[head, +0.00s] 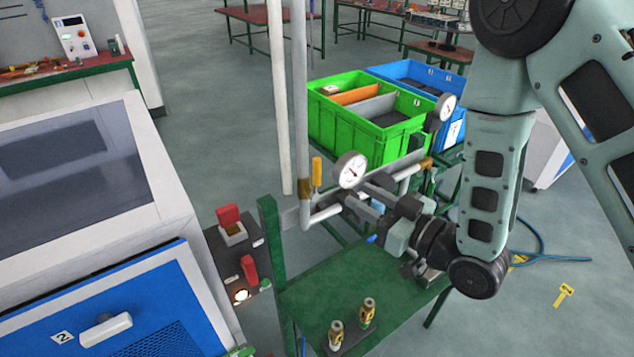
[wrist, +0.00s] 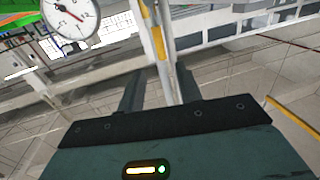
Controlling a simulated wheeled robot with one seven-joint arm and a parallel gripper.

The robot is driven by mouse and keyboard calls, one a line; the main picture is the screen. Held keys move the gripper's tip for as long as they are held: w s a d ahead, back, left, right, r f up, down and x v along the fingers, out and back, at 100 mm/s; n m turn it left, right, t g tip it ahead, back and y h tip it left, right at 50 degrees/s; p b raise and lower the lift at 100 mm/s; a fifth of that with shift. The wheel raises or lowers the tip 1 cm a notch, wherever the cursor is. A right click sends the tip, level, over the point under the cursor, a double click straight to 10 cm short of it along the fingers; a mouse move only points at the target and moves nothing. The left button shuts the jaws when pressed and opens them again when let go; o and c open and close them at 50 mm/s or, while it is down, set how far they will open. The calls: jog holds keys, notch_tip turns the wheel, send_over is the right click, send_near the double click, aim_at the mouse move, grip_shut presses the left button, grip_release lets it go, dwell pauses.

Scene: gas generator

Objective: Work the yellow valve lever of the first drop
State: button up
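The yellow valve lever (head: 317,172) stands upright on the first drop, beside the vertical grey pipe (head: 301,110) and just above a brass-coloured valve body (head: 305,188). In the wrist view the lever (wrist: 158,42) shows as a yellow strip along the pipe, ahead of my fingertips and roughly in line with the gap between them. My gripper (head: 356,197) is to the right of the lever, pointing towards it and apart from it. In the wrist view its two dark fingers (wrist: 160,75) are spread with nothing held between them.
A round pressure gauge (head: 350,170) sits close above my gripper and also shows in the wrist view (wrist: 70,16). A green bench (head: 340,290) lies below, with brass fittings (head: 367,311) at its front. Green (head: 365,143) and blue (head: 398,72) crates stand behind.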

aim_at(320, 172)
jog(key=p+x, duration=0.1)
jog(key=x, duration=1)
jog(key=shift+w+a+r, duration=0.1)
jog(key=shift+w+a, duration=0.45)
jog(key=shift+w, duration=0.05)
grip_shut()
